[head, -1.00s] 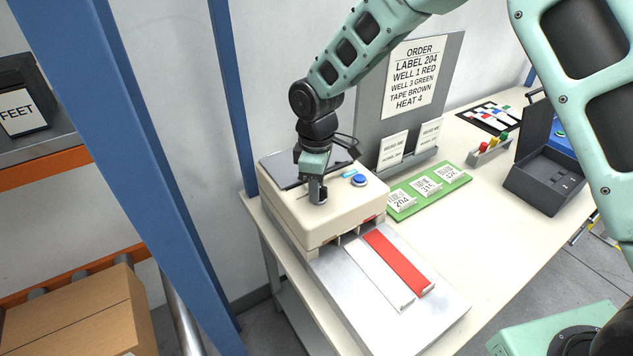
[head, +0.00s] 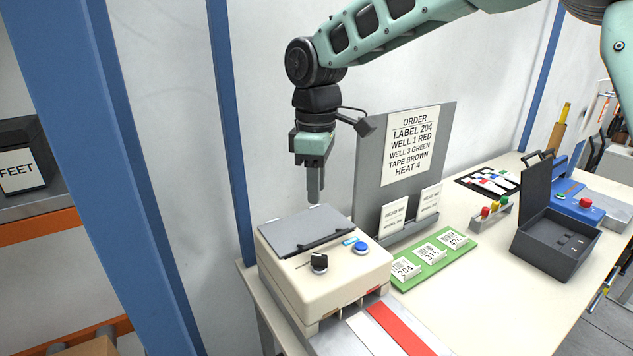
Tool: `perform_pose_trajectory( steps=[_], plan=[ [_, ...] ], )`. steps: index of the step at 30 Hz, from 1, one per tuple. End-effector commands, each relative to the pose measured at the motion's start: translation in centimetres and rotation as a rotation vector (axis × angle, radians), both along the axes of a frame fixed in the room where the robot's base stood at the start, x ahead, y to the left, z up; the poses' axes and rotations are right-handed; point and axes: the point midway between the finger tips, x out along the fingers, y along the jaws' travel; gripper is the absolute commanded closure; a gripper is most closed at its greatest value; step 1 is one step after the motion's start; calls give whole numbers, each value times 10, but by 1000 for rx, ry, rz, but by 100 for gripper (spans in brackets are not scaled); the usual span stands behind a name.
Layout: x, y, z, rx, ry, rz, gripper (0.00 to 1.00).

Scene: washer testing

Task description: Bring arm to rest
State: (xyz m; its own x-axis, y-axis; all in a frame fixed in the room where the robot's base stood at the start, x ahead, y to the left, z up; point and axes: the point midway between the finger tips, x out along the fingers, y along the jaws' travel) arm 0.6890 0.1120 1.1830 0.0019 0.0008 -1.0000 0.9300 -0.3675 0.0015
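My gripper (head: 314,190) hangs pointing down above the cream machine (head: 335,280), clear of it and touching nothing. Its fingers look close together from this side, and I cannot tell whether there is a gap between them. No object shows in it. The machine has a grey lid plate (head: 305,230), a black knob (head: 318,262) and a blue button (head: 360,247) on top. My arm reaches in from the upper right.
A grey order board (head: 412,160) stands behind the machine. A green tray (head: 432,262) with label cards, an open dark case (head: 560,230) and a blue device (head: 580,203) are on the table. A blue post (head: 100,150) rises at the left.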

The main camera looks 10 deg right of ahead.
Motion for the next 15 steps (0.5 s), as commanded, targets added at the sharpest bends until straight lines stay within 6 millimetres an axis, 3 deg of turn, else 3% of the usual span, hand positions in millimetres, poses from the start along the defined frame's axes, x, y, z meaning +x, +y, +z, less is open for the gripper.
perform_pose_trajectory(
  steps=[15],
  plan=[
    [-6,1,8,2,0,-4,66]
  ],
)
